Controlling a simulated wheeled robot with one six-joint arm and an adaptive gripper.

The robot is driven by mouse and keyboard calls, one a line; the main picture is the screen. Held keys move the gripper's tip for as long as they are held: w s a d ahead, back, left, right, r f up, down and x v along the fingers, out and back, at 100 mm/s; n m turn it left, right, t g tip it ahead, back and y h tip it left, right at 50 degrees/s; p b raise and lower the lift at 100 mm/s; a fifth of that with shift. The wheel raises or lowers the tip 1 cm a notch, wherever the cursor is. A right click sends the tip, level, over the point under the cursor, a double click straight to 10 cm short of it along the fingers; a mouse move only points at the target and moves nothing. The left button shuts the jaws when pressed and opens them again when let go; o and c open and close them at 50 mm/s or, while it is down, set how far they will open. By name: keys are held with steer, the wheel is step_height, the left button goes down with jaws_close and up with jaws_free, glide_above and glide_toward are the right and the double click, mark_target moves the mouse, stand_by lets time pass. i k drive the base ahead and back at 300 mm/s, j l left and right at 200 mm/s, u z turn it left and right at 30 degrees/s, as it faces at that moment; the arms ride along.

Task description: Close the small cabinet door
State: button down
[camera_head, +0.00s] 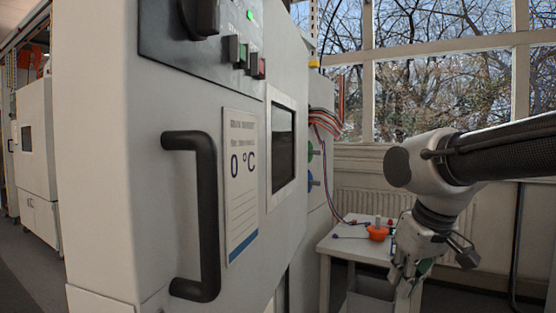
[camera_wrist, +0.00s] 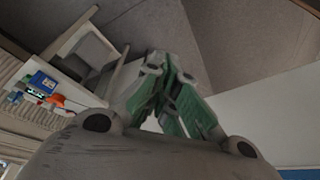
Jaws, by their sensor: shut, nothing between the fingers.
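A large light-grey cabinet (camera_head: 100,150) fills the left and middle of the head view. Its front has a long black handle (camera_head: 208,215), a "0 °C" sheet (camera_head: 241,185) and a dark window (camera_head: 283,147). I cannot tell which panel is the small door, or how far it stands open. My gripper (camera_head: 405,285) points down to the right of the cabinet, apart from its front. In the wrist view its green-padded fingers (camera_wrist: 172,85) are shut and empty. A pale flat panel (camera_wrist: 265,120) lies to their right in that view; I cannot tell if it is the door.
A small white table (camera_head: 345,243) with an orange item (camera_head: 378,232) stands behind my gripper, under the window; it shows at left in the wrist view (camera_wrist: 75,65). A radiator (camera_head: 365,203) lines the wall. Grey floor (camera_wrist: 240,35) is clear beyond the fingers.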

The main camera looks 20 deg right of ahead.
mark_target(138, 139)
steer(key=k+j+u, duration=0.25)
steer(key=k+j, duration=0.55)
steer(key=k, duration=0.1)
